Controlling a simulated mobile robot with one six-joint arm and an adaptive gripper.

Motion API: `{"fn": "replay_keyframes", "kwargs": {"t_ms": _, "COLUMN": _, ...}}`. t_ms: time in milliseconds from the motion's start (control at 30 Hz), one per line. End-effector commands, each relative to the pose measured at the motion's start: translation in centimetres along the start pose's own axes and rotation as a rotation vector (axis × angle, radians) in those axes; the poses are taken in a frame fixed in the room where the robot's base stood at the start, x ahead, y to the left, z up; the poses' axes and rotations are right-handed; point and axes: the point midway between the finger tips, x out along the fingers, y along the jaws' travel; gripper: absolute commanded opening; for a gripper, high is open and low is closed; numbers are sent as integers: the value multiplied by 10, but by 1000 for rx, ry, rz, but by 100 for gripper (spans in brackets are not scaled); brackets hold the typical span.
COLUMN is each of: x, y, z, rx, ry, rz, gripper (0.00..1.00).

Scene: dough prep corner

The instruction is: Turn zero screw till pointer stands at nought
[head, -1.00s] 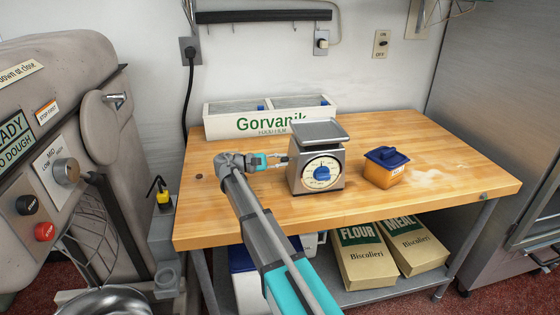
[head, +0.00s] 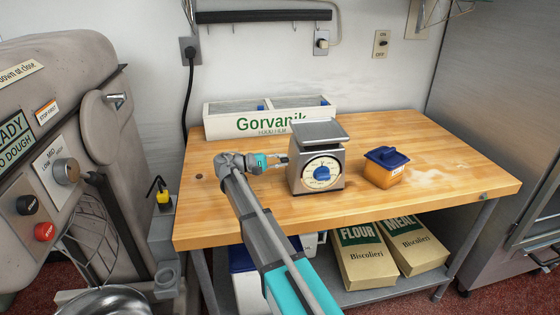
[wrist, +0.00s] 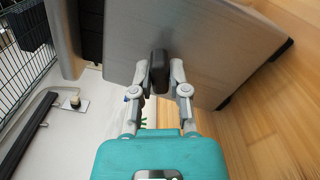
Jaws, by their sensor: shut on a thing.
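The scale (head: 298,179) stands on the wooden table, with a flat metal pan (head: 319,131) on top. Its round dial (head: 322,174) faces my head camera and has a blue middle; the pointer's exact reading is too small to tell. The zero screw, a dark knob (wrist: 159,62), sticks out of the scale's grey side wall (wrist: 205,45) in the wrist view. My gripper (wrist: 160,78) is shut on the knob, one finger on each side. In the head view my gripper (head: 279,160) reaches the scale's left side, where the knob is too small to make out.
A blue-lidded orange tub (head: 384,170) stands just right of the scale. A white Gorvanik box (head: 222,126) is behind at the wall. Flour sits at the table's right. Sacks (head: 365,258) lie on the shelf below. A dough mixer (head: 60,130) stands at left.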

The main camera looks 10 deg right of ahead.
Motion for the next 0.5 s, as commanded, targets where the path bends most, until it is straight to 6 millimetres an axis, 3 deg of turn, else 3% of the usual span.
{"fn": "replay_keyframes", "kwargs": {"t_ms": 267, "x": 0, "y": 0, "z": 0, "rx": 6, "ry": 0, "rz": 1, "gripper": 0}}
{"fn": "replay_keyframes", "kwargs": {"t_ms": 500, "x": 0, "y": 1, "z": 0, "rx": 124, "ry": 0, "rz": 2, "gripper": 0}}
